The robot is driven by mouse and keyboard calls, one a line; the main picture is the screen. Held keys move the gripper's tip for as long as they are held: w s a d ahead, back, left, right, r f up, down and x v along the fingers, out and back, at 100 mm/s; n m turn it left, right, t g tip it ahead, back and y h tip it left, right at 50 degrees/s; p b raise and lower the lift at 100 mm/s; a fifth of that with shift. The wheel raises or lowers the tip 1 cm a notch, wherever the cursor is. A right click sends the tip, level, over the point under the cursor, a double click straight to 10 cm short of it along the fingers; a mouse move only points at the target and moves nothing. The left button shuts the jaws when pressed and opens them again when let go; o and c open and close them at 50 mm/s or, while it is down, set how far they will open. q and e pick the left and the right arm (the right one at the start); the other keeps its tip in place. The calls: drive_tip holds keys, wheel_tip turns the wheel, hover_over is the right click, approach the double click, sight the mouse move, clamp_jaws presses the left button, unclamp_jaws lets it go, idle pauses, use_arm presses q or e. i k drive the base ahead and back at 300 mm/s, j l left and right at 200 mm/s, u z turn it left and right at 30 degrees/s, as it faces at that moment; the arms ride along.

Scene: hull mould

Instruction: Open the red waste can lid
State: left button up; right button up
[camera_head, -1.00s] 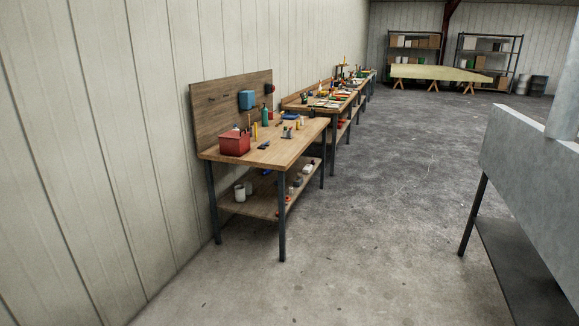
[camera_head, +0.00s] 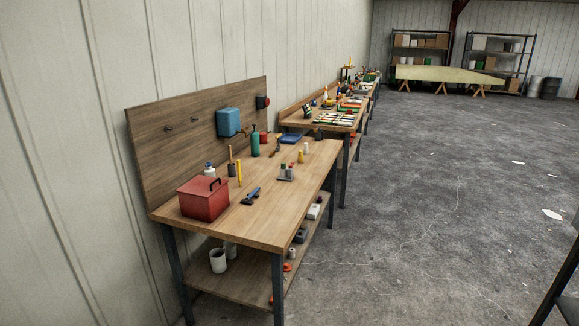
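A red box-like container (camera_head: 203,199) with a black handle on top stands at the near left corner of the nearest wooden workbench (camera_head: 262,225). Its top looks closed. A smaller red can-like object (camera_head: 264,138) stands farther back on the same bench, partly hidden behind a green bottle (camera_head: 255,141). It is too small to make out a lid on it. I cannot tell for certain which of the two is the red waste can. Neither of my grippers is in view.
A blue box (camera_head: 228,122) is on the backboard (camera_head: 180,140). Small tools and bottles lie on the bench, and a white pot (camera_head: 218,261) stands on its lower shelf. A second bench (camera_head: 330,122) continues behind. The grey floor (camera_head: 430,210) to the right is open.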

sight(203, 186)
drive_tip(key=i+z, duration=0.1)
drive_tip(key=i, duration=0.8)
drive_tip(key=i+j+z, duration=0.1)
drive_tip(key=i, duration=0.8)
drive_tip(key=j, duration=0.1)
